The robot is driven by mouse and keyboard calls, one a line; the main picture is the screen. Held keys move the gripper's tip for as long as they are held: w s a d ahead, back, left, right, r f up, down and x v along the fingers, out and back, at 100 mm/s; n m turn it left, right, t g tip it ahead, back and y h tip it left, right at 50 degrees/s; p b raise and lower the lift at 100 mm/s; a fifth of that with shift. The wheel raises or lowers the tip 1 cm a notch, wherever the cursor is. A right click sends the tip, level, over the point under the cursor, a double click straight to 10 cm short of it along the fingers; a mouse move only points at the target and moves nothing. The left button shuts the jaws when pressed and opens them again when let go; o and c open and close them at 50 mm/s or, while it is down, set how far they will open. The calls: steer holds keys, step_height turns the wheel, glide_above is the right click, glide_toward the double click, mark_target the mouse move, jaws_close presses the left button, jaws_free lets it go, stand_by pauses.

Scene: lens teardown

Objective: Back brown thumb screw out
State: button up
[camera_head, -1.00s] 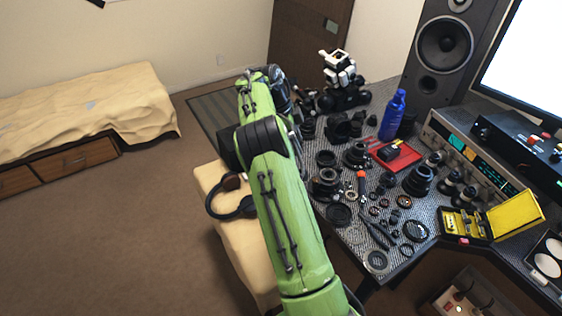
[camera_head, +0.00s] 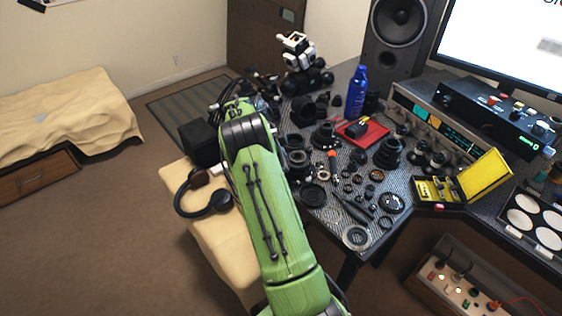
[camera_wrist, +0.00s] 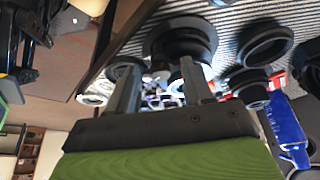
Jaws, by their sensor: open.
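I cannot pick out a brown thumb screw among the small dark parts on the desk. Lens barrels, rings and small parts (camera_head: 325,136) crowd the near left of the desk in the head view. In the wrist view, my gripper (camera_wrist: 160,80) is open, its two grey fingers apart with nothing held between them. Lens pieces show beyond and around the fingers, including a large dark lens barrel (camera_wrist: 182,42) and a dark ring (camera_wrist: 266,44). My gripper itself is hidden behind my green arm in the head view.
A blue bottle (camera_head: 356,93) stands behind a red tray (camera_head: 376,136). A yellow open case (camera_head: 484,178) lies at the right of the desk (camera_head: 318,216). A tan bench (camera_head: 212,240) with headphones (camera_head: 205,203) stands left of it. Open floor lies further left.

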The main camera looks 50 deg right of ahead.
jaws_close()
steer(key=shift+a+n+b, duration=0.1)
steer(key=shift+n+b, duration=0.2)
steer(key=shift+s+n+t+b, duration=0.3)
steer(key=shift+n+t+b, duration=0.7)
steer(key=shift+n, duration=1.65)
steer(key=shift+s+n+t+b, duration=0.35)
steer(key=shift+n+t+b, duration=0.6)
steer(key=shift+n, duration=1.75)
steer(key=shift+s+n+t+b, duration=0.3)
steer(key=shift+n+t+b, duration=0.65)
steer(key=shift+n, duration=1.7)
